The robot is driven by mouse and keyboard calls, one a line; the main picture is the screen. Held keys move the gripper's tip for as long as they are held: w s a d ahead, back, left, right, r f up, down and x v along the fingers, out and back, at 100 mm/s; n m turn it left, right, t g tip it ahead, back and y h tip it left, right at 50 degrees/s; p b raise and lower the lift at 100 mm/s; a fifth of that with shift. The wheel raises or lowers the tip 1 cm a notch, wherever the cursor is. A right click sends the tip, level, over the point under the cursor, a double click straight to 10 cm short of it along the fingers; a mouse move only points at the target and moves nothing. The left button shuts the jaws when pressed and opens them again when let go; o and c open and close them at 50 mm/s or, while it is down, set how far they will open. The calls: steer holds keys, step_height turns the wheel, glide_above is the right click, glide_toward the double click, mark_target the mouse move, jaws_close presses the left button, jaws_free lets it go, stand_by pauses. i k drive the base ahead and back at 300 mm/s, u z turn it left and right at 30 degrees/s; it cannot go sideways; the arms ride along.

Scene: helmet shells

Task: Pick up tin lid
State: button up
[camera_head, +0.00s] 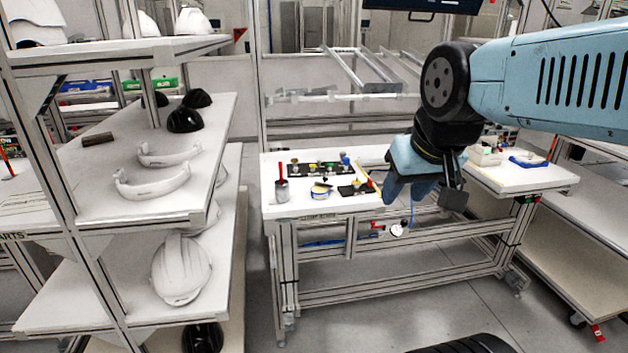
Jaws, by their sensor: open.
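My gripper (424,194) hangs at the end of my arm over the right part of the white workbench (300,207). Its fingers are apart and I see nothing between them. A small round tin (320,190) with a pale and yellow top stands near the bench's front edge, left of my gripper and apart from it. I cannot tell whether that top is a separate lid. Small yellow and dark items (355,188) lie to the right of the tin; they are too small to make out. My gripper and wrist hide part of the bench's right side.
A grey cup (281,189) with a red-handled tool stands at the bench's left. A dark strip of small parts (313,169) lies behind the tin. Shelves with white helmet shells (181,270) rise at left.

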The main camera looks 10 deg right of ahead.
mark_target(324, 179)
steer(key=u, duration=0.05)
steer(key=i, duration=1.15)
steer(key=z, duration=0.6)
